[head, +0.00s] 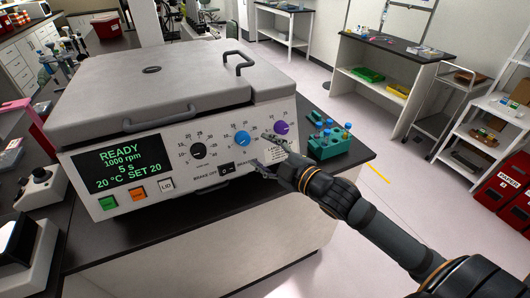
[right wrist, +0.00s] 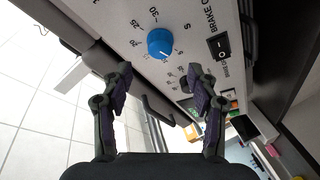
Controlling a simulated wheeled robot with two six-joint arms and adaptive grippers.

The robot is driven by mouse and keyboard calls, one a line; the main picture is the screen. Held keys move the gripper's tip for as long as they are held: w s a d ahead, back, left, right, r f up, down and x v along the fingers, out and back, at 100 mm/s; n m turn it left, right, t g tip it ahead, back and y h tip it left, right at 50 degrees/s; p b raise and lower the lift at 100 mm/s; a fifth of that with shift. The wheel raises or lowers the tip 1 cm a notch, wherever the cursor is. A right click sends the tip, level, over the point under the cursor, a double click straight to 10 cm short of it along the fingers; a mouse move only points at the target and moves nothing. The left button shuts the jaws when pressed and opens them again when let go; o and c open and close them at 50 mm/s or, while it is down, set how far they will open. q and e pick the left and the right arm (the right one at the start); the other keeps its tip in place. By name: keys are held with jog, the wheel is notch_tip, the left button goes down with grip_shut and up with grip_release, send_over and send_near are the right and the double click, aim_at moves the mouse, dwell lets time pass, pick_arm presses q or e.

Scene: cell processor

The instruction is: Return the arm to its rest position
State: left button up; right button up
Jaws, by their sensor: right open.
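My right gripper (head: 262,158) is in front of the right part of the cell processor's front panel in the head view. The grey-white cell processor (head: 180,105) stands on a dark bench with its lid down. Its screen (head: 122,168) reads READY, 1000 rpm, 5 s, 20 °C SET 20. In the right wrist view my right gripper (right wrist: 160,88) has its fingers apart with nothing between them. The blue knob (right wrist: 161,43) lies beyond the fingertips, apart from them. The blue knob also shows in the head view (head: 242,138). My left gripper is not in view.
A teal rack (head: 330,142) with blue-capped tubes stands on the bench right of the processor, close to my right forearm. A microscope-like device (head: 40,185) is at left. Shelves (head: 385,75) and a red bin (head: 508,190) stand at right. The floor between is clear.

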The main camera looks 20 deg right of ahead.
jog(key=shift+s, duration=0.1)
dwell(0.4)
jog(key=s+d+f+m+g+h, duration=0.3)
jog(key=f+m+h, duration=0.15)
jog(key=f, duration=0.55)
jog(key=s+d+f+m+g+h, duration=0.1)
jog(key=s+f+m+g, duration=0.8)
jog(key=s+f, duration=0.6)
jog(key=s+d+f+g, duration=0.1)
jog(key=d+f, duration=0.1)
jog(key=f, duration=1.1)
jog(key=s+d+f, duration=0.1)
jog(key=s+f, duration=0.1)
jog(key=f, duration=1)
jog(key=s+d+f+g, duration=0.1)
jog(key=s+f, duration=1.6)
jog(key=s, duration=0.2)
jog(key=shift+f, duration=0.15)
